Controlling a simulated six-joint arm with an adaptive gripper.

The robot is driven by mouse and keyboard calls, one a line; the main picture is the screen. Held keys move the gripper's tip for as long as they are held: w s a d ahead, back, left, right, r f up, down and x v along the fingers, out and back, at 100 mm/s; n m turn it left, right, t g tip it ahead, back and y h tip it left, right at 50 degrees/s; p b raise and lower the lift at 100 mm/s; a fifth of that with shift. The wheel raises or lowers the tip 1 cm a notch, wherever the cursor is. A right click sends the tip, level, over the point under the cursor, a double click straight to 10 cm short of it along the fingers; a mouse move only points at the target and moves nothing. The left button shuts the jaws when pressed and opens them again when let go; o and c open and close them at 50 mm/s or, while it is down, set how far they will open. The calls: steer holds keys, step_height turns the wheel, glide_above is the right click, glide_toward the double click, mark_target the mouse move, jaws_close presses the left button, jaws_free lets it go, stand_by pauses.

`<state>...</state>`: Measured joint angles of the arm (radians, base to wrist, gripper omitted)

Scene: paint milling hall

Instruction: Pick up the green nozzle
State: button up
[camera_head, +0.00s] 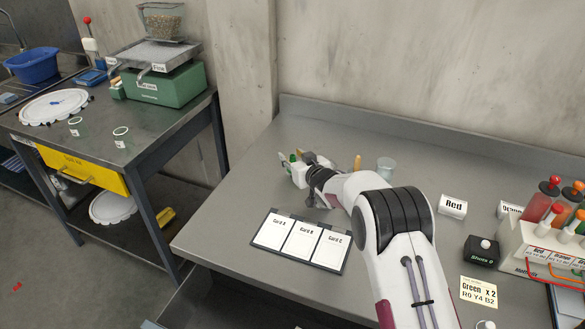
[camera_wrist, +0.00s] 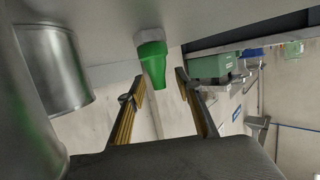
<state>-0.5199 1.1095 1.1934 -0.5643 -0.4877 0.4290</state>
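The green nozzle (camera_wrist: 152,62) shows in the wrist view, with a pale translucent part at its wider end, against the grey surface. It lies just beyond my gripper's (camera_wrist: 162,86) fingertips, roughly in line with the gap between them and nearer the left finger. The two fingers are apart with nothing clasped between them. In the head view, a small green piece (camera_head: 292,158) shows by a white object at the far side of the bench, just left of my gripper (camera_head: 308,163). My wrist partly hides that area.
A metal cylinder (camera_wrist: 55,70) stands close on the left in the wrist view. In the head view, a clear cup (camera_head: 386,167) stands right of my wrist. A card board (camera_head: 300,241) lies in front. A bottle rack (camera_head: 535,245) is at the right.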

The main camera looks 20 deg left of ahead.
mark_target(293, 156)
jaws_close()
steer(key=shift+r, duration=0.1)
steer(key=shift+r, duration=4.95)
